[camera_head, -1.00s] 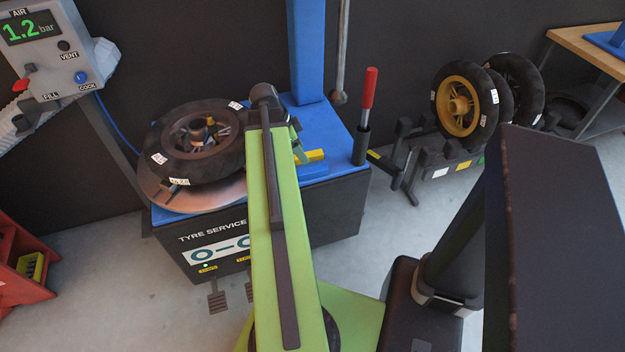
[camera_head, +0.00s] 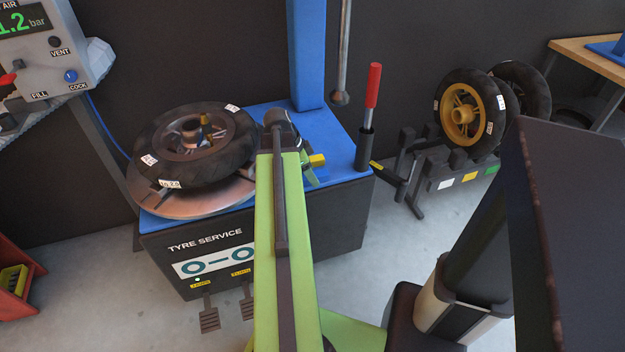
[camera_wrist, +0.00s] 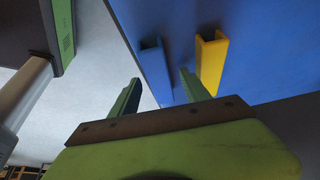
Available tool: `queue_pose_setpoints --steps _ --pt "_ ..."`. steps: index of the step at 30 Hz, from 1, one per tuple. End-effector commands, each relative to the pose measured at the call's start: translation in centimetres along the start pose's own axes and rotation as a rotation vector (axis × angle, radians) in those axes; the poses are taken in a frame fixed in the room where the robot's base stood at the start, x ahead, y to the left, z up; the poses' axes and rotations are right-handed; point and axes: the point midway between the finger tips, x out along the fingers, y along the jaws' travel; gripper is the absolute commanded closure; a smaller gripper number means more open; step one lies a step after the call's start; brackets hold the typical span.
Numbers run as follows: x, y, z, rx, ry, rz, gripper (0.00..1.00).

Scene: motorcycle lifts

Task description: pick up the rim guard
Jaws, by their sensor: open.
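Two short channel-shaped pieces, one yellow and one blue, are at the blue top of the tyre machine (camera_head: 345,150); I cannot tell for certain which is the rim guard. In the wrist view the yellow channel (camera_wrist: 211,62) lies just right of my right fingertip. The blue channel (camera_wrist: 153,68) is beyond the gap between my fingers. My gripper (camera_wrist: 160,77) is open, with nothing between its green fingers. In the head view the yellow piece (camera_head: 317,160) shows beside my arm's end, which partly hides that area.
A tyre (camera_head: 196,145) lies on the turntable (camera_head: 150,200) left of my arm. A red-handled lever (camera_head: 372,88) stands to the right, and a blue column (camera_head: 307,55) behind. A wheel rack (camera_head: 440,178) is farther right.

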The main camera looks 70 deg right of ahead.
Motion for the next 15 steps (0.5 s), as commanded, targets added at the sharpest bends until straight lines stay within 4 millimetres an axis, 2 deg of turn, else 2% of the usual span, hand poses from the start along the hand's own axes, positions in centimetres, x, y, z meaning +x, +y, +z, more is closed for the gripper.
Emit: queue_pose_setpoints --steps 2,12,15 --pt "-0.06 0.01 -0.02 0.0 0.0 0.0 0.53" --pt "-0.06 0.01 -0.03 0.001 0.0 0.001 0.98" --pt "-0.05 0.01 -0.03 0.001 0.0 0.001 1.0"
